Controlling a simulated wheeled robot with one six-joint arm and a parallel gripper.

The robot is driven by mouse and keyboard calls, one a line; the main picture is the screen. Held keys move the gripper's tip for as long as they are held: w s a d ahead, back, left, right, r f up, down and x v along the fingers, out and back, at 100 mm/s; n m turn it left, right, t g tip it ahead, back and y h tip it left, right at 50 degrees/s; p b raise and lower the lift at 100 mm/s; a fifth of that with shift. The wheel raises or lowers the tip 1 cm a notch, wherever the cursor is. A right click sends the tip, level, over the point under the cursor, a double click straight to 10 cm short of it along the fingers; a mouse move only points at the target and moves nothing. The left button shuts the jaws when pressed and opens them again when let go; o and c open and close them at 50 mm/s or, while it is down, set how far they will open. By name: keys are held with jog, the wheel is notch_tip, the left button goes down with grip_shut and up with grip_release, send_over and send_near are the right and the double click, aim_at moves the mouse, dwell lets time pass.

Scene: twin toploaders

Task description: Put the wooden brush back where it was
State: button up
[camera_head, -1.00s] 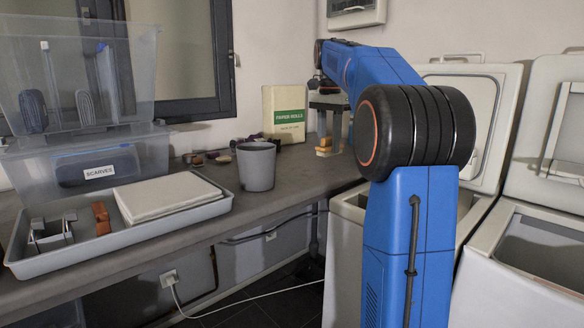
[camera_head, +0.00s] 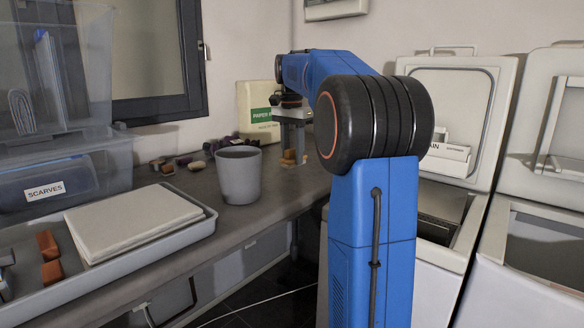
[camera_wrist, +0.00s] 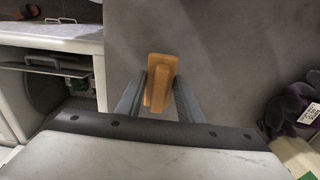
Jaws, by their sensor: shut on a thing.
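The wooden brush (camera_wrist: 162,80) is a tan, block-shaped piece between the two fingers of my gripper (camera_wrist: 158,92) in the wrist view. In the head view my gripper (camera_head: 293,150) points down over the far end of the grey counter (camera_head: 285,190), with the brush (camera_head: 288,158) low between its fingers. My gripper is shut on the brush. I cannot tell whether the brush touches the counter. The fingers hide part of it.
A grey cup (camera_head: 238,178) stands on the counter, left of my gripper. A paper rolls box (camera_head: 257,110) and small purple items stand behind. A tray (camera_head: 150,245) with a pale slab and orange-brown blocks lies at front left. Open toploaders (camera_head: 440,215) stand right.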

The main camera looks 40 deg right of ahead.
aim_at(293, 166)
jog(key=shift+f, duration=2.1)
jog(key=shift+f, duration=0.1)
jog(key=o, duration=1)
notch_tip(293, 166, up, 12)
jog(key=shift+a+r, duration=0.1)
jog(key=shift+a, duration=0.05)
jog(key=shift+s, duration=0.1)
